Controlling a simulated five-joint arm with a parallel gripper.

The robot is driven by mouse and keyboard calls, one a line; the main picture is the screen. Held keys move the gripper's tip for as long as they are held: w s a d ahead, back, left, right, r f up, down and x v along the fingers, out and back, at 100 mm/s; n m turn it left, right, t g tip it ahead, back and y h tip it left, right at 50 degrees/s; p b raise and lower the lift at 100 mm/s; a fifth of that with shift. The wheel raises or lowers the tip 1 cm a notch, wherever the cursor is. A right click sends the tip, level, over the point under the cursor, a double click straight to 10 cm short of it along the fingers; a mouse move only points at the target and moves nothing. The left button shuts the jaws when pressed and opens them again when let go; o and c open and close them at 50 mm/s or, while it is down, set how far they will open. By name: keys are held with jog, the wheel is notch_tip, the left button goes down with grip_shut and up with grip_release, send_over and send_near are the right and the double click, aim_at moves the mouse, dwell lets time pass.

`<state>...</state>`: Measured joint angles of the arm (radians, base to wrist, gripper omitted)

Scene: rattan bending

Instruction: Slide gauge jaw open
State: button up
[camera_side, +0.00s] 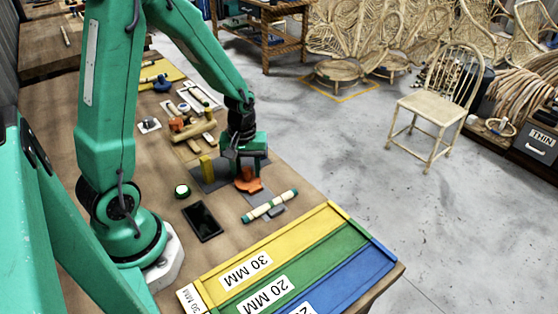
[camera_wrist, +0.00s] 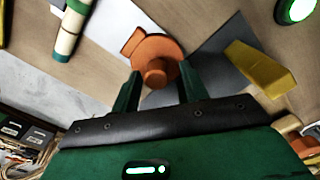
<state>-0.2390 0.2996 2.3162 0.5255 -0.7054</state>
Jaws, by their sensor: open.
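The orange gauge jaw (camera_side: 248,183) sits at a grey plate (camera_side: 212,182) on the bench, directly below my gripper (camera_side: 247,172). In the wrist view the orange jaw (camera_wrist: 158,52) is a rounded piece with a raised round knob. The two green fingers of my gripper (camera_wrist: 160,82) are apart, one on each side of the knob. I cannot tell whether they touch it. A yellow block (camera_side: 207,168) stands on the plate beside the orange jaw; it also shows in the wrist view (camera_wrist: 258,68).
A pale green-banded rod (camera_side: 270,206) lies just in front of the jaw. A black phone-like slab (camera_side: 202,221) and a round green-lit button (camera_side: 182,191) lie nearby. The yellow, green and blue sorting tray (camera_side: 328,207) fills the near end. Wooden fixtures (camera_side: 190,128) stand behind.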

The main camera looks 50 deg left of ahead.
aim_at(246, 169)
jog(key=shift+r, duration=0.1)
jog(key=shift+r, duration=3.75)
jog(key=shift+r, duration=0.1)
jog(key=shift+s+d+r+m, duration=0.1)
jog(key=shift+d+r+m, duration=0.2)
jog(key=shift+r, duration=0.25)
jog(key=s+d+r+m+t, duration=0.5)
jog(key=s+d+r+m, duration=0.2)
jog(key=r, duration=0.6)
jog(key=s+m, duration=0.2)
jog(key=m, duration=0.1)
jog(key=shift+r+t, duration=0.15)
jog(key=shift+t, duration=0.15)
